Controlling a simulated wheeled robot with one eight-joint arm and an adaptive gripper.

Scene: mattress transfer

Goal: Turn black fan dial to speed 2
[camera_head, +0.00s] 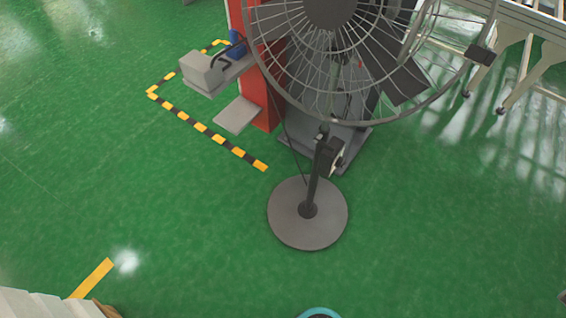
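A large fan (340,70) with a round wire cage stands at the upper middle of the head view, its top cut off by the picture edge. Its dark pole (314,180) rises from a round grey base (290,225) on the floor. A small dark box (328,157) with a pale face on its right side is fixed to the pole below the cage. The dial and its setting cannot be made out. My gripper is not in view.
A red column (262,90) with a grey machine (205,72) stands behind the fan, bordered by yellow-black floor tape (217,138). A pale frame (510,45) is at upper right. White stacked material (40,304) lies lower left. Green floor before the fan is clear.

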